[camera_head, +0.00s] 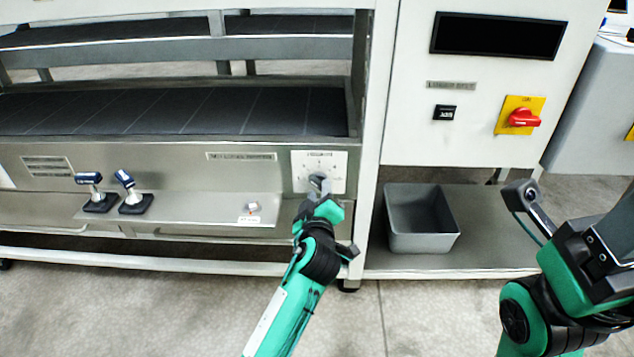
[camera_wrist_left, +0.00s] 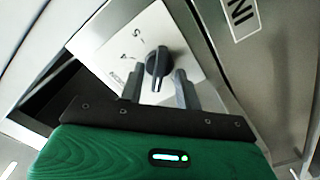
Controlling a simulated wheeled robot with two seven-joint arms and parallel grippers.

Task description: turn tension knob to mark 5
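The tension knob (camera_wrist_left: 158,65) is dark with a ridge grip, on a white dial plate (camera_wrist_left: 178,42) with printed marks. In the left wrist view a "5" and a "4" show on the plate; which mark the knob points at I cannot tell. In the head view the dial plate (camera_head: 335,172) is on the machine's front panel, with the knob mostly hidden by my left gripper (camera_head: 318,184). In the left wrist view my left gripper (camera_wrist_left: 159,80) is open, its fingers on either side of the knob with small gaps. My right gripper (camera_head: 528,200) is at the right; its fingers are unclear.
Two blue-topped levers (camera_head: 125,180) stand on the ledge at left, with a small button (camera_head: 251,209) nearer the dial. A grey bin (camera_head: 420,220) sits on the lower shelf. A red switch (camera_head: 523,117) is on the white cabinet.

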